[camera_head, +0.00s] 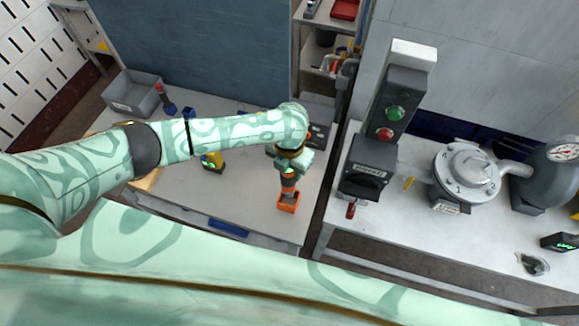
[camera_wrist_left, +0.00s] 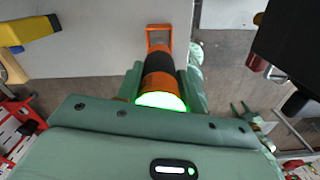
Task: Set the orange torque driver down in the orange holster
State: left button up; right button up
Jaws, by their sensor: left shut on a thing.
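The orange torque driver (camera_head: 288,186) has an orange and black body and stands roughly upright in the head view. My left gripper (camera_head: 291,163) is shut on it near its top. The driver (camera_wrist_left: 158,76) also shows in the left wrist view between my gripper's fingers (camera_wrist_left: 160,85), with a glowing green ring at its near end. The orange holster (camera_head: 288,203) is at the table's front right, directly below the driver. Its open orange frame (camera_wrist_left: 158,30) shows at the driver's far end in the wrist view. I cannot tell whether the driver's tip is inside it.
A grey bin (camera_head: 132,95) is at the back left. A blue tray (camera_head: 228,228) sits at the front edge. A control box (camera_head: 366,170) and a valve (camera_head: 466,172) occupy the right bench.

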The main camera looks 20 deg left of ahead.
pick_arm(q)
jog(key=shift+f+b, duration=1.9)
jog(key=shift+f, duration=0.75)
jog(key=shift+f+b, duration=1.15)
jog(key=shift+f, duration=0.45)
jog(key=o, duration=1.2)
jog(key=shift+o, duration=0.2)
notch_tip(320, 180, up, 16)
jog(key=p, duration=0.3)
jog(key=shift+s+r, duration=0.1)
jog(key=shift+r, duration=0.1)
